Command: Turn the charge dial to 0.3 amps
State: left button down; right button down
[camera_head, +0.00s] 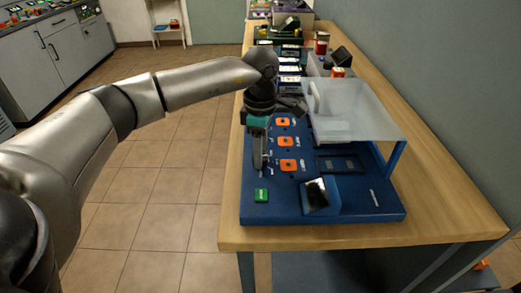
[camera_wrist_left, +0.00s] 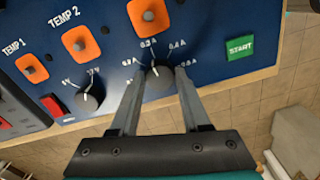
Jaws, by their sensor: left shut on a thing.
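The charge dial (camera_wrist_left: 158,84) is a dark round knob on the blue panel in the left wrist view, with amp labels arced around it. Its small white mark points up, roughly toward the label that reads like 0.3 A. My left gripper (camera_wrist_left: 160,80) is shut on this dial, one finger on each side. In the head view my left gripper (camera_head: 258,160) reaches down to the left side of the blue charger unit (camera_head: 345,205) and hides the dial. My right gripper is not in view.
A second knob (camera_wrist_left: 89,97), orange buttons (camera_wrist_left: 82,44) and a green START button (camera_wrist_left: 239,48) are near the dial. A clear raised cover (camera_head: 360,108) stands over the unit's right side. The wooden bench (camera_head: 440,215) is bare at front right.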

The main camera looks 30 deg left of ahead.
pick_arm(q)
jog(key=shift+m, duration=0.6)
jog(key=shift+c, duration=1.8)
grip_release()
jog(key=shift+r, duration=0.15)
